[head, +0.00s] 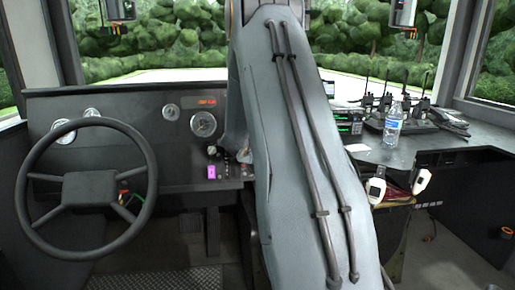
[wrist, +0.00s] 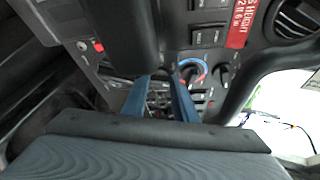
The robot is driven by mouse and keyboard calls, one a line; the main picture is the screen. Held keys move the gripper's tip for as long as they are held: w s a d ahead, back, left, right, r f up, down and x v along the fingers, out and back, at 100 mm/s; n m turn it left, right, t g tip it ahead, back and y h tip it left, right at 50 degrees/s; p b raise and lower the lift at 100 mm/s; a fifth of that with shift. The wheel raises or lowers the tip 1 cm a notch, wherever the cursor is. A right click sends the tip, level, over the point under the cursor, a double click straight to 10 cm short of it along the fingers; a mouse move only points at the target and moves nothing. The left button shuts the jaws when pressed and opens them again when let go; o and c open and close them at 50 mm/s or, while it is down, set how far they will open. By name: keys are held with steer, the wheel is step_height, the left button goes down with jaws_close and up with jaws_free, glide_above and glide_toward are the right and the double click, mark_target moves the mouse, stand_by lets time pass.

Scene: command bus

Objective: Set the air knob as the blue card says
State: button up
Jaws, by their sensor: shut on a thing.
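In the wrist view, my gripper (wrist: 161,78) has two blue fingers reaching to a dark control panel. The fingertips close on a small dark knob, mostly hidden between them; its pointer and setting cannot be read. Just right of the fingertips is a dark knob (wrist: 190,71) with a red and blue arc around it. Another dark knob (wrist: 222,74) is further right. I cannot tell the knobs' labels. I see no blue card in either view.
A red height sign (wrist: 240,22), switches (wrist: 208,37) and a round vent (wrist: 297,17) sit near the knobs. A dark block (wrist: 122,35) crowds the upper left. Below are the steering wheel (head: 88,188), a water bottle (head: 393,127) and radios on the side desk.

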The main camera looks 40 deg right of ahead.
steer(key=shift+s+d, duration=0.15)
steer(key=o, duration=1)
steer(key=shift+d, duration=0.1)
steer(key=shift+o, duration=0.4)
steer(key=shift+a, duration=0.2)
